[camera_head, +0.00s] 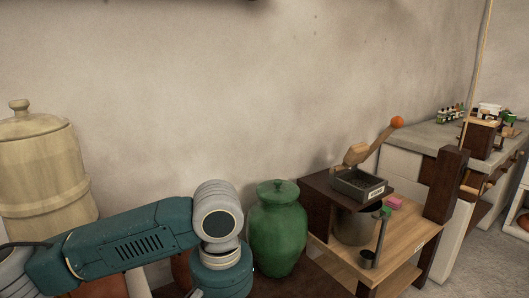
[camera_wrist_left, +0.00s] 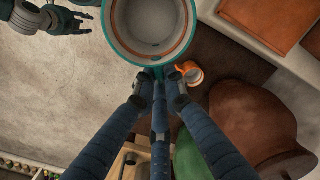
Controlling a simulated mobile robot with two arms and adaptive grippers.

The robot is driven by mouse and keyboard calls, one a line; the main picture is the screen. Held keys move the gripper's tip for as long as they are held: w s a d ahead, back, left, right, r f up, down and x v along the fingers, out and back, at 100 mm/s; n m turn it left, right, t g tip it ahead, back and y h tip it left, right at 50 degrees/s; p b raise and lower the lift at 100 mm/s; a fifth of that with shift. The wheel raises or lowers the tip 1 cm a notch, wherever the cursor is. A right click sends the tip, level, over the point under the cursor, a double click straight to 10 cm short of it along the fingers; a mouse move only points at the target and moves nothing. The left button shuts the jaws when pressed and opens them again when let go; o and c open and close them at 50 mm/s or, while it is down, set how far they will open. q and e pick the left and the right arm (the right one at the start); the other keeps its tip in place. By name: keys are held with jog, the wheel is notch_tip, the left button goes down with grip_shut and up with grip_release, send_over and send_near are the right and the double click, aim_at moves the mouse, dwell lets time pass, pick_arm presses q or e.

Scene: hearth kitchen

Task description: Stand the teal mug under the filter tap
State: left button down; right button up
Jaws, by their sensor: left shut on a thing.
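The teal mug (camera_wrist_left: 150,22) is at the top of the left wrist view, its pale inside with an orange ring facing the camera. My left gripper (camera_wrist_left: 161,76) is shut on its handle, at the near side of the rim. In the head view only my left arm shows; its gripper and the mug are out of sight. I cannot make out the filter tap. A pale lidded crock (camera_head: 42,165) stands at the left of the head view, its lower part hidden by my arm. My right gripper (camera_wrist_left: 88,22) is at the top left of the wrist view, empty, fingers apart.
A green lidded jar (camera_head: 277,232) stands right of my arm. A wooden stand with a grinder (camera_head: 357,185) is farther right, before a counter (camera_head: 420,137). In the wrist view, a small orange and white object (camera_wrist_left: 192,72) and a brown rounded vessel (camera_wrist_left: 250,125) lie right of the fingers.

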pick_arm(q)
jog(key=s+r, duration=0.6)
jog(key=shift+s, duration=0.1)
dwell(0.6)
